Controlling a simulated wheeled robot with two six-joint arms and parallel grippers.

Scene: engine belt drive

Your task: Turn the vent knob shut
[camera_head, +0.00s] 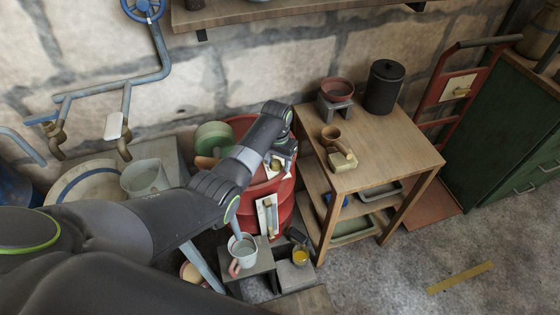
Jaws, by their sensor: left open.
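A red drum (285,205) stands against the wall, left of the wooden table. A small brass knob (276,164) shows at the drum's top, partly hidden by my gripper; I cannot tell for sure that it is the vent knob. My left gripper (279,158) is over the drum top, pointing down, with its open jaws at the brass knob. Whether the fingers touch it is not clear. A pale plate with a brass fitting (267,214) is on the drum's front. My left forearm covers the drum's left part. My right gripper is not in view.
A grey mug (242,251) stands on a low stand before the drum. Floor at lower right is mostly free.

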